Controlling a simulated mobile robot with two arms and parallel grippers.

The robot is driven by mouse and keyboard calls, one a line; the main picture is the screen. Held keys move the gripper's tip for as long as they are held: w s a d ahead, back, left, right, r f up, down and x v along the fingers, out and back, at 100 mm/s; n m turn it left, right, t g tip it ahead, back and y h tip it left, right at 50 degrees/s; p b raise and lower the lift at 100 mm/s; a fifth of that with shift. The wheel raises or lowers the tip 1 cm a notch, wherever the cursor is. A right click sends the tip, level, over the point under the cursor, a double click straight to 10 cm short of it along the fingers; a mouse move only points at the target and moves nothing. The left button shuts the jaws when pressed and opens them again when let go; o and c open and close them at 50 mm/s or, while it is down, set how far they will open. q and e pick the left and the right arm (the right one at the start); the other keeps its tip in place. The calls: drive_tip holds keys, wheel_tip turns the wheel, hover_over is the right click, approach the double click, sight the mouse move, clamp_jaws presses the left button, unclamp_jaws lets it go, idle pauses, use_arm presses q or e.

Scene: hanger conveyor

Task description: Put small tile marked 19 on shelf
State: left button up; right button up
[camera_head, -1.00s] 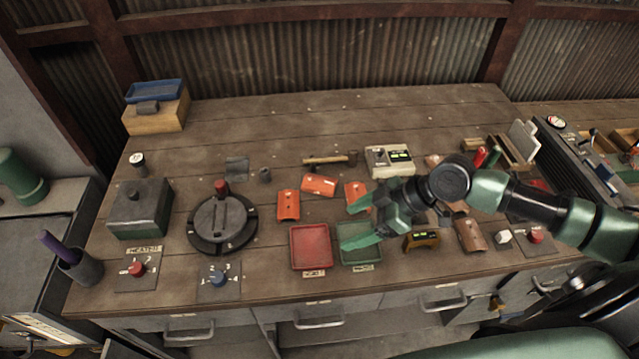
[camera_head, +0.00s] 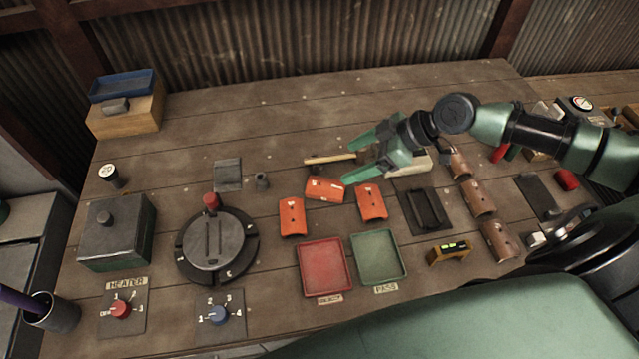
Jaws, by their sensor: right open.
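Three small orange tiles lie on the bench: one at the left (camera_head: 291,217), one in the middle (camera_head: 325,190) and one at the right (camera_head: 371,203). Several brown curved tiles (camera_head: 477,198) lie in a column farther right. I cannot read a 19 on any of them. My right gripper (camera_head: 349,164) is open above the bench, just behind the middle and right orange tiles. Its green fingers point left and hold nothing that I can see. It partly hides a grey device (camera_head: 418,160) and the end of a wooden-handled tool. I cannot identify a shelf. My left gripper is out of view.
A red tray (camera_head: 325,268) and a green tray (camera_head: 379,257) sit in front of the tiles. A round turntable (camera_head: 217,245) and a metal box (camera_head: 117,233) stand left. A wooden block (camera_head: 127,112) carries a blue tray (camera_head: 122,86). The wooden tool handle (camera_head: 328,159) lies by my fingers.

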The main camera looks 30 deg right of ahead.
sight(331, 186)
wheel_tip(331, 186, down, 5)
drive_tip(key=b, duration=0.4)
drive_tip(key=shift+f+b, duration=0.2)
drive_tip(key=shift+b, duration=0.1)
drive_tip(key=shift+p+x, duration=0.45)
drive_tip(key=shift+x, duration=0.75)
drive_tip(key=p+x, duration=0.2)
drive_tip(key=x, duration=0.2)
drive_tip(key=shift+f, duration=0.2)
drive_tip(key=shift+w+a+f, duration=0.2)
drive_tip(key=shift+w+f, duration=0.05)
drive_tip(key=shift+f, duration=0.25)
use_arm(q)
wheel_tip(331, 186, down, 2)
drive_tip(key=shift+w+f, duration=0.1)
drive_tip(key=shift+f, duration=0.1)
use_arm(e)
drive_tip(key=c, duration=1.7)
